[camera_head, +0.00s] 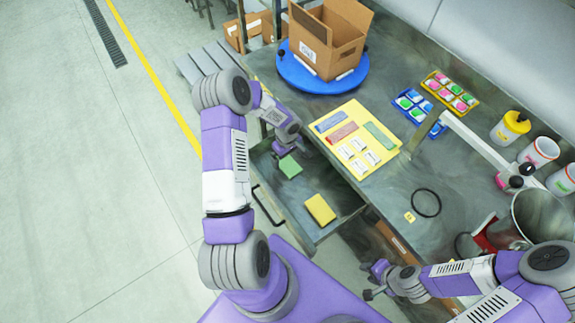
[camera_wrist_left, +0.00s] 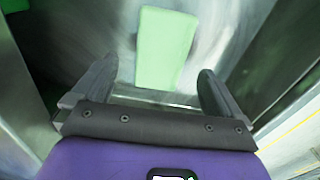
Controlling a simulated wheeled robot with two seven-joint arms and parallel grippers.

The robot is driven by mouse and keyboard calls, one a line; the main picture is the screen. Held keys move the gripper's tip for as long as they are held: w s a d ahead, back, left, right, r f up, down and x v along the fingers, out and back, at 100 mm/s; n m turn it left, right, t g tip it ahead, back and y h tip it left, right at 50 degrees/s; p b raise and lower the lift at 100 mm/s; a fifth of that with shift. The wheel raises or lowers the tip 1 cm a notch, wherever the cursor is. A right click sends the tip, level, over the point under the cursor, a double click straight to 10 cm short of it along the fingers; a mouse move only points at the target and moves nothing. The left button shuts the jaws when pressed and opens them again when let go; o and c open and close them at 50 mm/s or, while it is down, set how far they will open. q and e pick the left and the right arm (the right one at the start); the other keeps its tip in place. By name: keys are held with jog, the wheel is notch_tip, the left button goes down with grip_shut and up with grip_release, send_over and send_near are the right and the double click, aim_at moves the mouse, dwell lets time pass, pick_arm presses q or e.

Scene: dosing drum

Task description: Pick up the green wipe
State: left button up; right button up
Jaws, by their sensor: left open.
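The green wipe (camera_head: 290,166) lies in an open drawer below the worktop. In the left wrist view the wipe (camera_wrist_left: 165,47) is a pale green rectangle just ahead of the fingers, lying between their lines. My left gripper (camera_head: 297,153) is at the drawer beside the wipe, partly hidden by its own wrist. Its fingers are apart and empty in the left wrist view (camera_wrist_left: 155,78). My right gripper (camera_head: 371,280) is empty at the worktop's front edge, its fingers apart.
A yellow wipe (camera_head: 320,209) shares the drawer (camera_head: 345,199). On the worktop are a yellow mat (camera_head: 385,158) with cards and strips, a black ring (camera_head: 426,203), trays of coloured pieces, and a cardboard box (camera_head: 330,40) on a blue turntable (camera_head: 300,78). Drawer walls surround the left gripper.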

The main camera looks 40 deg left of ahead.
aim_at(287, 164)
pick_arm(q)
notch_tip(287, 164, down, 4)
jog(key=shift+d+r, duration=0.1)
jog(key=shift+r, duration=0.1)
jog(key=c, duration=1.1)
notch_tip(287, 164, up, 10)
jog(key=shift+s+r+p, duration=0.1)
jog(key=shift+p, duration=0.45)
